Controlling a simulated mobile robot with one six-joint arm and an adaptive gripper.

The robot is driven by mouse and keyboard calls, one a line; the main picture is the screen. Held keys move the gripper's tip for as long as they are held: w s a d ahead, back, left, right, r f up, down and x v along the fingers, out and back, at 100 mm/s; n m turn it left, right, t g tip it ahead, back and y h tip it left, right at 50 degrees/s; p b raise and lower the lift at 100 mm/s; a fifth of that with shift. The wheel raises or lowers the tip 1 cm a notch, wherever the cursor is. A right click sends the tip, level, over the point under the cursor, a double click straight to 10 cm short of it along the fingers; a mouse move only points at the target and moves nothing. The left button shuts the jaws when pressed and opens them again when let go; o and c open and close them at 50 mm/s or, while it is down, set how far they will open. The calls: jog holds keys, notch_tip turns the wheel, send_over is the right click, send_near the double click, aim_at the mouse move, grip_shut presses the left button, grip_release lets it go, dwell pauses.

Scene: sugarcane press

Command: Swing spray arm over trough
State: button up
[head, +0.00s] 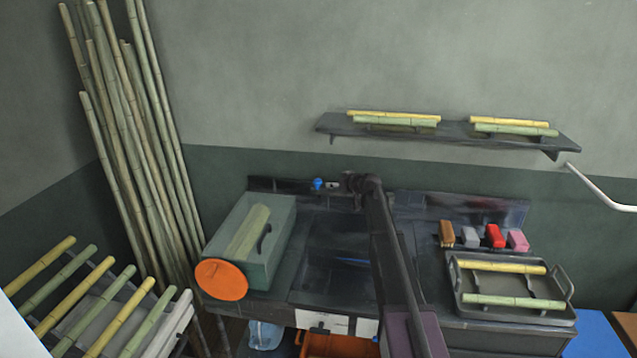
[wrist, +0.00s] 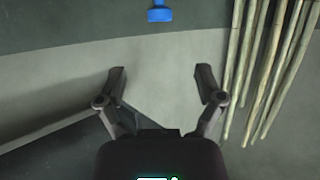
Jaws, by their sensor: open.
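A small blue knob (head: 318,184) stands at the back of the dark counter in the head view. What looks like the same blue piece (wrist: 159,12) shows at the top edge of the wrist view, beyond my fingertips and apart from them. I cannot tell whether it belongs to the spray arm. My gripper (wrist: 160,70) is open, with nothing between its fingers. In the head view my dark arm reaches toward the back of the counter. A grey-green open trough-like box (head: 284,222) stands left of the arm, with a green cane piece (head: 248,232) in it.
An orange disc (head: 221,279) is at the box's front. Tall canes (head: 140,130) lean in the left corner; a cane rack (head: 85,310) stands before them. On the right are a tray (head: 462,290), several small blocks (head: 495,236), a wall shelf (head: 460,133) and a white tube (head: 598,190).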

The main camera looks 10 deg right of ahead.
aim_at(318, 181)
jog(key=b+x, duration=0.5)
jog(key=x, duration=0.8)
jog(key=shift+w+a+f, duration=0.1)
jog(key=shift+f, duration=0.05)
grip_shut()
